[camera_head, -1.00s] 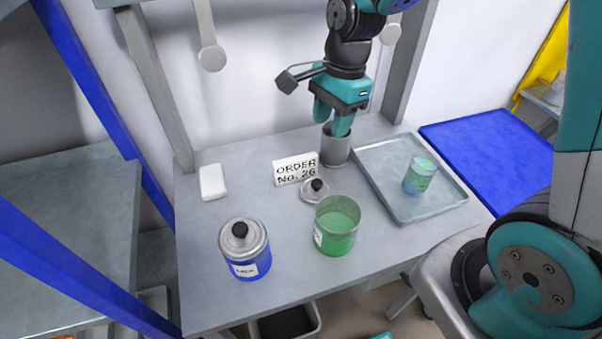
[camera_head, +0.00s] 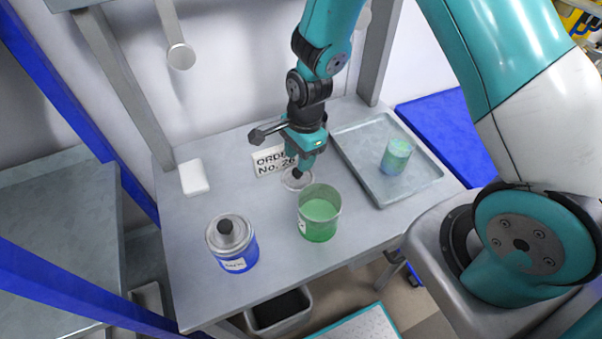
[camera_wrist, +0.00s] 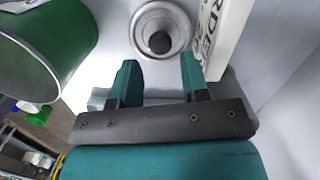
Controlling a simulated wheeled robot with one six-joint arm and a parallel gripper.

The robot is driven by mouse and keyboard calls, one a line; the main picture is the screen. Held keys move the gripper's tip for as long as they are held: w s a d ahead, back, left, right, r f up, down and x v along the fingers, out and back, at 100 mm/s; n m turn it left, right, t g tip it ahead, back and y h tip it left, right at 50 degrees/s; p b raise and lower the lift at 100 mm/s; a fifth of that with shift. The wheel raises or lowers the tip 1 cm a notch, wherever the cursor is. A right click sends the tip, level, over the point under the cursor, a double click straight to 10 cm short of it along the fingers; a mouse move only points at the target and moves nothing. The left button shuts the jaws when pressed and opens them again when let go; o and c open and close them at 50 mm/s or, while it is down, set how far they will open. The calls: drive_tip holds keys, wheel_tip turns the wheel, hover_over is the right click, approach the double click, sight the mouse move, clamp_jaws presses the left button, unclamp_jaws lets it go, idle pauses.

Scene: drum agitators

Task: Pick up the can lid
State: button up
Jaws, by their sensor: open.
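The can lid (camera_head: 297,180) is a round silver lid with a black knob, lying on the table behind the open green can (camera_head: 319,222). The lid also shows in the wrist view (camera_wrist: 160,18), just beyond my fingertips and roughly centred between them. My gripper (camera_head: 300,172) is above the lid, pointing down, partly covering it in the head view. In the wrist view the two teal fingers (camera_wrist: 160,72) are apart with nothing between them. A blue can (camera_head: 237,262) at the front left has its own silver lid with a black knob on it.
The order sign (camera_head: 268,164) stands close beside the lid. The green can (camera_wrist: 45,45) is near my gripper in the wrist view. A grey tray (camera_head: 358,140) holding a green-blue can (camera_head: 395,156) lies to the right. A white block (camera_head: 193,177) is at the left.

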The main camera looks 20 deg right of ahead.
sight(298, 175)
drive_tip(key=shift+s+a+f+p, duration=0.15)
drive_tip(key=shift+f+p, duration=0.3)
drive_tip(key=shift+f, duration=0.7)
drive_tip(key=shift+w+a+f+p, duration=0.1)
drive_tip(key=shift+f+p, duration=0.3)
drive_tip(key=shift+f, duration=0.7)
drive_tip(key=c, duration=0.7)
